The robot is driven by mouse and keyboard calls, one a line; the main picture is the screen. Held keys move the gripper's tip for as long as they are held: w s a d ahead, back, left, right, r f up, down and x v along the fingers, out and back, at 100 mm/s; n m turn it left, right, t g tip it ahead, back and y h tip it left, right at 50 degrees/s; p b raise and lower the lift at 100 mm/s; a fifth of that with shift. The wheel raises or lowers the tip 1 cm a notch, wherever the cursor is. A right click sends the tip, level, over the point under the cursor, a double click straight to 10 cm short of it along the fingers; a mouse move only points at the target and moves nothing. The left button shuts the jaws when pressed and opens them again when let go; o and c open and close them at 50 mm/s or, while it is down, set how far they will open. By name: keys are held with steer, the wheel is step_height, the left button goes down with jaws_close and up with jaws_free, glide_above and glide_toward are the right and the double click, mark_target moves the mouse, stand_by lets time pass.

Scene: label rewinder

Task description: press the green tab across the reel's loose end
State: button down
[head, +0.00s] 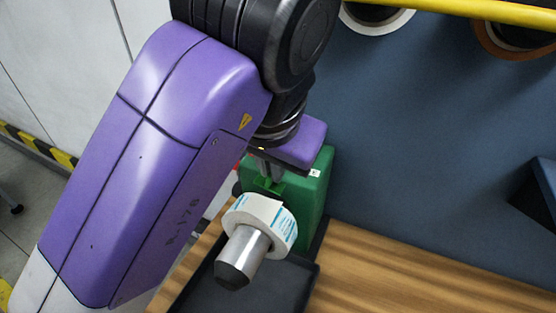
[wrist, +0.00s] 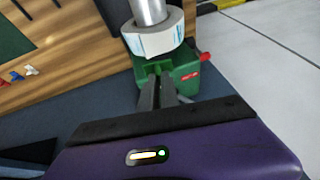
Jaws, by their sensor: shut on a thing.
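The reel (head: 261,214) is a white roll of labels with blue print, on a silver spindle (head: 240,258). It also shows in the wrist view (wrist: 156,42). A flap edge at its top in the head view looks like the loose end. My gripper (head: 269,178) is just behind and above the reel, fingers pointing down toward it. In the wrist view my gripper (wrist: 158,75) is shut on the small green tab (wrist: 155,66), close to the reel's edge. I cannot tell whether the tab touches the reel. The green rewinder body (head: 312,200) stands behind the reel.
A black tray (head: 290,285) lies below the spindle on the wooden bench (head: 400,272). A red lever (wrist: 206,57) sticks out from the rewinder. Small coloured pieces (wrist: 30,70) lie on the bench. Rolls (head: 406,22) hang under a yellow rail (head: 490,10).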

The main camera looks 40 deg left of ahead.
mark_target(266, 188)
steer(key=shift+s+a+f+b, duration=0.1)
steer(key=shift+a+f+b, duration=0.1)
steer(key=shift+f+b, duration=0.7)
steer(key=shift+w+a+f+b, duration=0.15)
steer(key=shift+f+b, duration=0.4)
steer(key=shift+f, duration=0.65)
steer(key=shift+s+a+f+b, duration=0.2)
steer(key=shift+f+b, duration=0.55)
steer(key=shift+f, duration=0.3)
steer(key=shift+f, duration=0.35)
steer(key=c, duration=1.5)
jaws_free()
